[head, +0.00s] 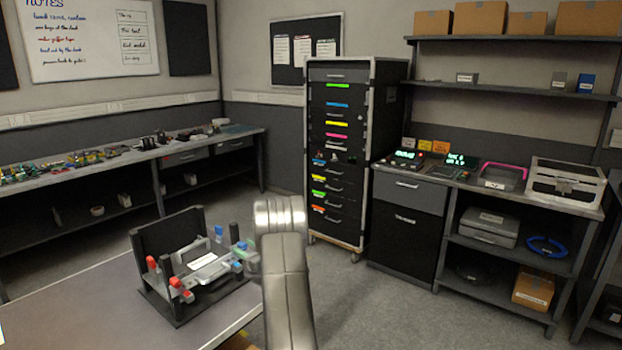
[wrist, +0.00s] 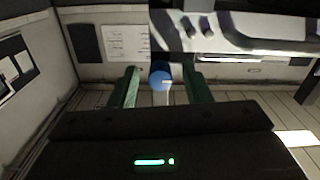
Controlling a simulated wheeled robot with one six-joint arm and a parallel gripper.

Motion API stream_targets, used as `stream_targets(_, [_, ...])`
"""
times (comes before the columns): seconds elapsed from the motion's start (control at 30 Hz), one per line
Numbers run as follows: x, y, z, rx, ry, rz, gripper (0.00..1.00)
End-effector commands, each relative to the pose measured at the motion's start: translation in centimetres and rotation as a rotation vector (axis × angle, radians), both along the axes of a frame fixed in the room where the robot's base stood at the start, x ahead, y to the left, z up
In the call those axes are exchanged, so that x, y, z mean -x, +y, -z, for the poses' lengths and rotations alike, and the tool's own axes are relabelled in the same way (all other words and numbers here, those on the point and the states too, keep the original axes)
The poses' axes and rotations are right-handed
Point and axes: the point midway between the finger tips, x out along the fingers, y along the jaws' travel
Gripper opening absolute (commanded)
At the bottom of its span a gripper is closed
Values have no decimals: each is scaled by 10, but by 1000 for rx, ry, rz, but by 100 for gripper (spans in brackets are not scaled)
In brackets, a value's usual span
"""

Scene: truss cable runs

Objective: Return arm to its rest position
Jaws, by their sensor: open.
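My gripper (wrist: 163,88) shows in the wrist view as two green fingers spread apart. Left of the arm, a black fixture (head: 168,238) stands on the table, with red clips (head: 152,262), blue clips (head: 219,231) and a white plate (head: 202,263).
The grey table (head: 95,300) is bare in front of the fixture. A drawer cabinet (head: 338,150) stands at the back. A long bench (head: 135,155) with small parts runs along the left. A workbench (head: 450,178) with shelves stands right. Open floor (head: 390,300) lies right of my arm.

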Motion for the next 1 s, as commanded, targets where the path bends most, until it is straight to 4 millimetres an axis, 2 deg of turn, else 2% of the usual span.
stream_targets(0.3, [0, 0, 0, 74, -93, 0, 44])
stream_targets(0.73, [0, -1, -1, 79, -101, 1, 44])
stream_targets(1.0, [-5, -13, -20, 83, -125, 30, 44])
